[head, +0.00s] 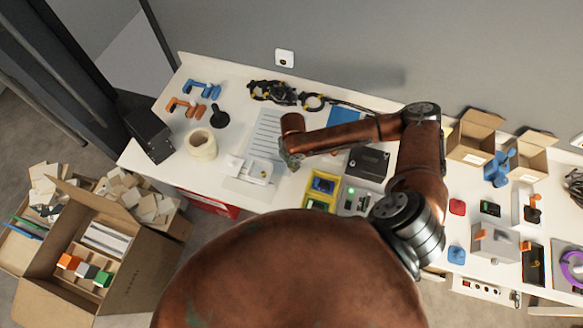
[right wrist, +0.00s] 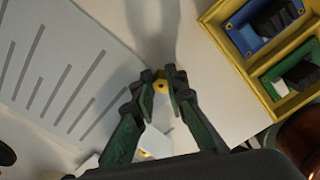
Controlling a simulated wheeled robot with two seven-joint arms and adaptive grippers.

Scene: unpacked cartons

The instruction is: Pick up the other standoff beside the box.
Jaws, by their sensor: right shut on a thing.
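My right gripper (head: 290,162) is low over the white table, left of the yellow box (head: 309,205). In the right wrist view its dark green fingers (right wrist: 161,90) are closed around a small yellow standoff (right wrist: 161,86) with a dark hole in its end. The standoff is too small to make out in the head view. The yellow box (right wrist: 238,57) stands to the right of the fingers, with a blue part (right wrist: 262,27) and a green part (right wrist: 292,80) in its compartments. I cannot tell whether the standoff touches the table. My left gripper is not in view.
A dark device (head: 368,163) stands to the right. A tape roll (head: 201,145) is farther left. An open carton (head: 125,270) stands on the floor.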

